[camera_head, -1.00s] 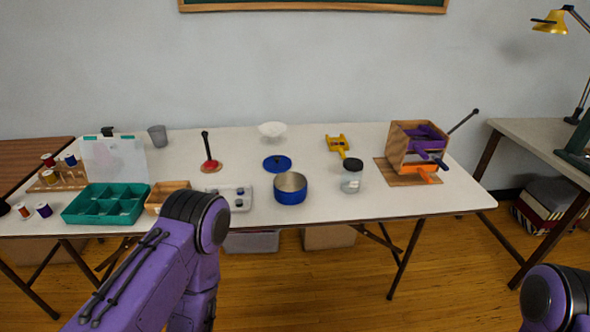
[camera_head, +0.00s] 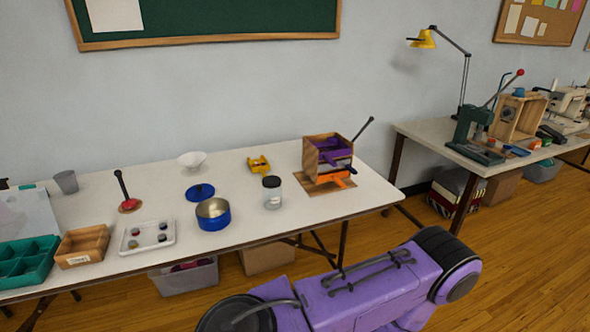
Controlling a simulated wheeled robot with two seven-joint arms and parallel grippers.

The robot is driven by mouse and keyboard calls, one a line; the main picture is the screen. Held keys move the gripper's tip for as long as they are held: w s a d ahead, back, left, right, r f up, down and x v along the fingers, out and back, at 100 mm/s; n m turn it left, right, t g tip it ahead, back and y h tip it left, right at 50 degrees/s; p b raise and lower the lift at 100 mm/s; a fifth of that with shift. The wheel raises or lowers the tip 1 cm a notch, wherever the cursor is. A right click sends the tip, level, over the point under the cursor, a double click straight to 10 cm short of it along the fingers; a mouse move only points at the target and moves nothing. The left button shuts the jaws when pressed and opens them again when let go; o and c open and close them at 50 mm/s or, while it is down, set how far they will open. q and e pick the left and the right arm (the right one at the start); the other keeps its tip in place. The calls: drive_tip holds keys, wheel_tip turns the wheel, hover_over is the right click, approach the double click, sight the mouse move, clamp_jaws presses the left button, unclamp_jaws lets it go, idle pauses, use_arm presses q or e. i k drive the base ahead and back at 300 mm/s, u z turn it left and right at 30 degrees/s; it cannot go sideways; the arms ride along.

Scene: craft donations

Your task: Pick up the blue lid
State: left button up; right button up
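The blue lid (camera_head: 200,192) lies flat on the white table, with a dark knob on top. It sits just behind the blue pot (camera_head: 213,214), which is open and shows a pale metal inside. A purple arm of mine crosses the lower right of the head view, well in front of the table and apart from the lid. Neither gripper shows in the view.
A jar with a black lid (camera_head: 272,192) stands right of the pot. A white tray (camera_head: 148,236) with small round items is at the left front. A white bowl (camera_head: 192,159) and yellow tape dispenser (camera_head: 259,164) stand behind. A wooden box (camera_head: 326,156) holds the right end.

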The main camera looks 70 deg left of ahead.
sight(198, 193)
drive_tip(key=z, duration=0.6)
drive_tip(key=k, duration=1.85)
drive_tip(key=u, duration=1.9)
